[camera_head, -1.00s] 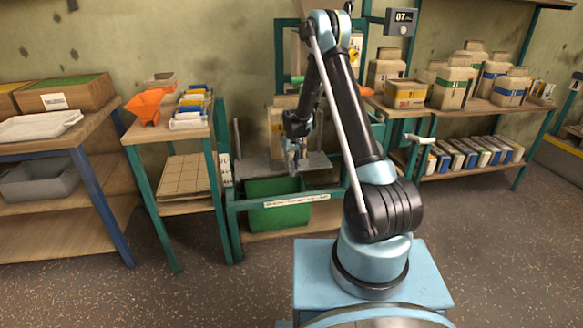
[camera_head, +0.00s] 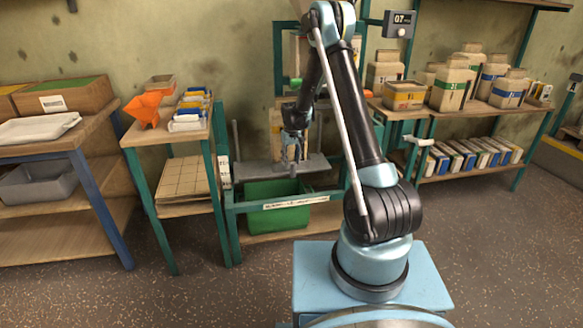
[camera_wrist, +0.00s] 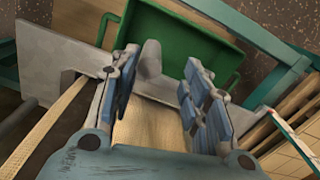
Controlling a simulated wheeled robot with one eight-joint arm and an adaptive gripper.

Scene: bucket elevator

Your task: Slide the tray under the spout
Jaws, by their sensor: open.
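A grey metal tray (camera_head: 253,171) lies across the green frame in the head view. A tan paper bag (camera_head: 276,122) stands at its back, partly hidden by my arm. In the wrist view the tray (camera_wrist: 62,52) runs across the picture, with an upright grey tab (camera_wrist: 150,60) between and beyond my fingertips. My gripper (camera_head: 293,157) is open above the tray's front; it also shows in the wrist view (camera_wrist: 160,68), fingers apart on either side of the tab. I cannot tell whether they touch it. The tan bag (camera_wrist: 148,128) shows between the fingers. The spout is not clearly visible.
A green bin (camera_head: 270,214) sits below the tray inside the green frame (camera_head: 234,217). A shelf with an orange funnel (camera_head: 146,107) stands at left. Shelves with bags (camera_head: 451,84) stand at right. The floor in front is clear.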

